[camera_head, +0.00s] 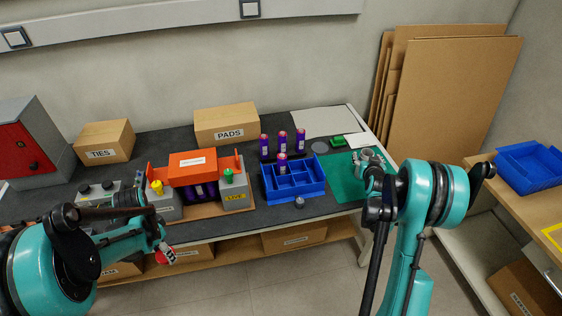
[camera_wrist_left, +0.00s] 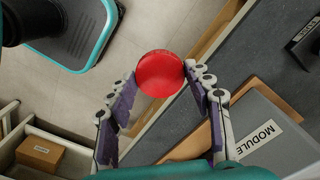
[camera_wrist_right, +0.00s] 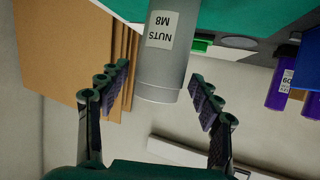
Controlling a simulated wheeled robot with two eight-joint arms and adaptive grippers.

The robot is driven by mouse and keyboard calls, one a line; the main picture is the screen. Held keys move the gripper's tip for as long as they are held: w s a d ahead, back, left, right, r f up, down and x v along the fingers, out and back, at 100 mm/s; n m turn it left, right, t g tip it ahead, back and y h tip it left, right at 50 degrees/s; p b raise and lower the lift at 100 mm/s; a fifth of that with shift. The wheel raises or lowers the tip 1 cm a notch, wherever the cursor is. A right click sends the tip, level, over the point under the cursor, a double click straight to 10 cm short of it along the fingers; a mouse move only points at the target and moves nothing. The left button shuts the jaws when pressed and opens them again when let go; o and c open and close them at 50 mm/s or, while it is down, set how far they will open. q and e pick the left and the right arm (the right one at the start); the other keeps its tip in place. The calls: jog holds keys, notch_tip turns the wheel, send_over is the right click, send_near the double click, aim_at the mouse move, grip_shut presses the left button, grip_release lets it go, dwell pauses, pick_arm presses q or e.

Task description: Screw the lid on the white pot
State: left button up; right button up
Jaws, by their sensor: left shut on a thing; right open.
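The pot, a pale grey-white cylinder labelled "NUTS M8" (camera_wrist_right: 165,45), stands on a green mat (camera_head: 346,186) at the table's right end. In the right wrist view it lies between the fingers of my right gripper (camera_wrist_right: 158,88), which is open with gaps at both sides. In the head view my right gripper (camera_head: 374,178) partly hides the pot. My left gripper (camera_wrist_left: 155,85) is shut on a round red lid (camera_wrist_left: 160,73). In the head view the lid (camera_head: 162,257) shows only partly, at the left gripper in front of the table's front edge, far left of the pot.
A blue divided tray (camera_head: 293,195) and several purple cells (camera_head: 282,139) stand left of the mat. An orange-topped fixture (camera_head: 193,166) is at centre left. Cardboard sheets (camera_head: 450,100) lean behind the right end.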

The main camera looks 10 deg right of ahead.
aim_at(365, 154)
pick_arm(q)
notch_tip(365, 154, down, 2)
jog(key=shift+f+b, duration=0.2)
jog(key=shift+b, duration=1.05)
pick_arm(e)
jog(key=x, duration=0.5)
jog(key=shift+f, duration=0.15)
grip_shut()
